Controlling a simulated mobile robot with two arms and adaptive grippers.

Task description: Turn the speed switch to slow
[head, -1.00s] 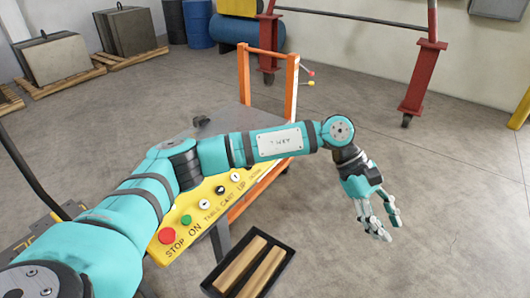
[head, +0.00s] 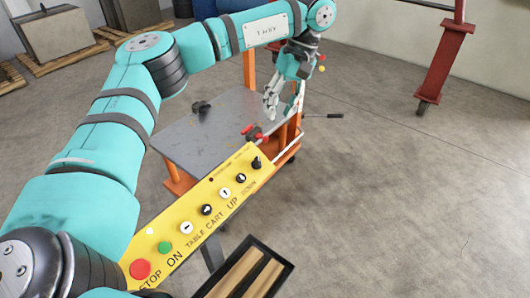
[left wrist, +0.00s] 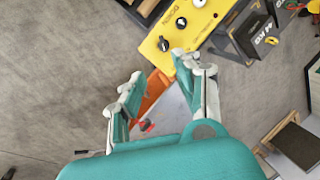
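The yellow control panel (head: 190,228) runs diagonally below centre in the head view and shows at the top of the left wrist view (left wrist: 186,26). A black knob switch (head: 257,162) sits at its far right end. It also shows in the left wrist view (left wrist: 163,44), just ahead of the fingertips; its setting and speed marks are too small to read. My left gripper (head: 281,112) is open and empty above the grey table's far right edge, beyond the knob and apart from it. Its two spread fingers show in the left wrist view (left wrist: 158,67). My right gripper is not in view.
The panel also carries a red STOP button (head: 140,269), a green ON button (head: 165,247) and several white and black buttons. A grey table (head: 205,140) stands behind it. A black tray (head: 215,285) with wooden bars lies in front.

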